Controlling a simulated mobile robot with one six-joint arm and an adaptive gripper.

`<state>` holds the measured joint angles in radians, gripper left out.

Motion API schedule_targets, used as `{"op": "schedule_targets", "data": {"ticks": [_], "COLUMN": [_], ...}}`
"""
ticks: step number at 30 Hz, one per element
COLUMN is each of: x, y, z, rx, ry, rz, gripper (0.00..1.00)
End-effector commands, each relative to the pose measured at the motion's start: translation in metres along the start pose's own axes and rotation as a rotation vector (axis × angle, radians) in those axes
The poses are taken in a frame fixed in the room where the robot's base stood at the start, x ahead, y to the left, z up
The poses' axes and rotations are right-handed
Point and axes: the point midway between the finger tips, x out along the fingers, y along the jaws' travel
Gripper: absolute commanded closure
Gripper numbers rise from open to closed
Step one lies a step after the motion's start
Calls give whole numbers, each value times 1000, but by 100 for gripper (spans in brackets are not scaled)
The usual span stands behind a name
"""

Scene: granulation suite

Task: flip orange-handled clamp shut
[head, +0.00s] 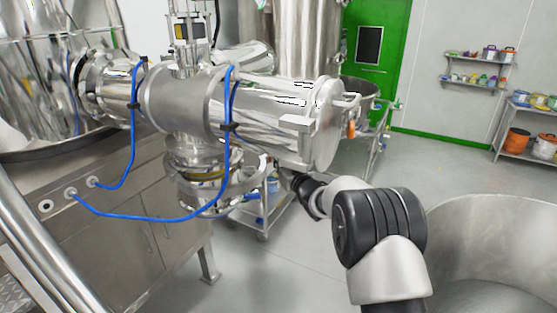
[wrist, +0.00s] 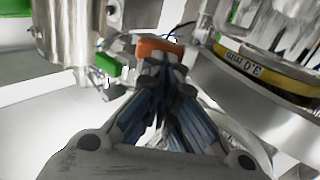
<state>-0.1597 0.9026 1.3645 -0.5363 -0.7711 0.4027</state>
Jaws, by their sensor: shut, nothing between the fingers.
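In the wrist view, the orange handle (wrist: 160,47) of the clamp shows just beyond my fingertips, crosswise to them. My gripper (wrist: 163,68) is shut with nothing between its fingers. Its tips overlap the handle's lower edge in the picture; I cannot tell whether they touch it. The rest of the clamp is mostly hidden or unclear. In the head view, my gripper is hidden below the steel cylinder housing, where my arm reaches in. An orange piece (head: 351,130) hangs beside the cylinder's end plate; I cannot tell if it is the same handle.
A yellow band marked 3.0 mm (wrist: 265,72) rings the steel part at right in the wrist view. The steel housing (head: 183,100) carries blue hoses (head: 230,95). A large steel bin (head: 500,215) stands at right. Open floor lies beyond my arm.

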Motion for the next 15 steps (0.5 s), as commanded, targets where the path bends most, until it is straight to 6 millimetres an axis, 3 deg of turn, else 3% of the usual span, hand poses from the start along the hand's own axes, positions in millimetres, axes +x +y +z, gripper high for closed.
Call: {"op": "schedule_targets", "data": {"ticks": [5, 15], "x": [14, 65], "y": [1, 3], "z": [0, -1], "rx": [0, -1], "ry": [0, 0], "rz": [-2, -3], "gripper": [100, 100]}}
